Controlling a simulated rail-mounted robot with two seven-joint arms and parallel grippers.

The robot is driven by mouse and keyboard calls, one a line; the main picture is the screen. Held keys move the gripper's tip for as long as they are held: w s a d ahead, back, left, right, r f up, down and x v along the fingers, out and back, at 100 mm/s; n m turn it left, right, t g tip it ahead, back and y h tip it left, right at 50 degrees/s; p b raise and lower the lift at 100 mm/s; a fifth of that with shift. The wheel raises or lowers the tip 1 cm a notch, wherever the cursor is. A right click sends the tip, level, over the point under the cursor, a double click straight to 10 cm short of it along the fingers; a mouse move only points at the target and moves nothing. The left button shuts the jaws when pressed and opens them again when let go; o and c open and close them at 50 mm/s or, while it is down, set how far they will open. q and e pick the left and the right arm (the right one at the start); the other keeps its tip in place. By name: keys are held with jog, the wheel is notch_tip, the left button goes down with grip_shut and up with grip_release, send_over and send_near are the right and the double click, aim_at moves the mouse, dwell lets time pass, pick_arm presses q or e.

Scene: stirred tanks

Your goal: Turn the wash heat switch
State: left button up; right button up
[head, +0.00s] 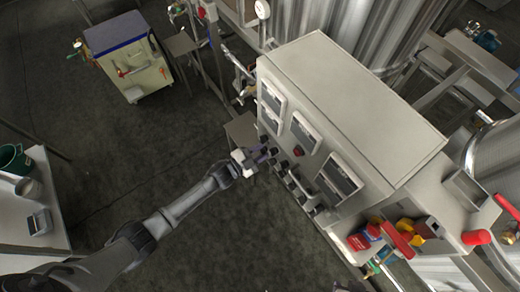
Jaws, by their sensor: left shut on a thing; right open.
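The control cabinet (352,95) is a large grey box with a front panel facing left and down in the head view. A row of small dark switches (291,185) runs along the lower part of this panel; their labels are too small to read. My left gripper (269,156) is at the far left end of the row, shut on a small switch there. The fingers hide most of that switch, and I cannot read whether it is the wash heat switch. My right gripper is not in view.
Red and yellow items (398,238) are at the cabinet's right end. A wheeled cart (132,65) stands at upper left and a white table (32,215) at left. The floor between is clear.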

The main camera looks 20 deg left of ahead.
pick_arm(q)
jog(key=shift+n, duration=0.9)
jog(key=shift+p, duration=0.3)
jog(key=o, duration=0.6)
jog(key=shift+o, duration=0.2)
jog(key=v, duration=1.3)
jog(key=shift+s+a, duration=0.25)
jog(key=shift+s, duration=0.1)
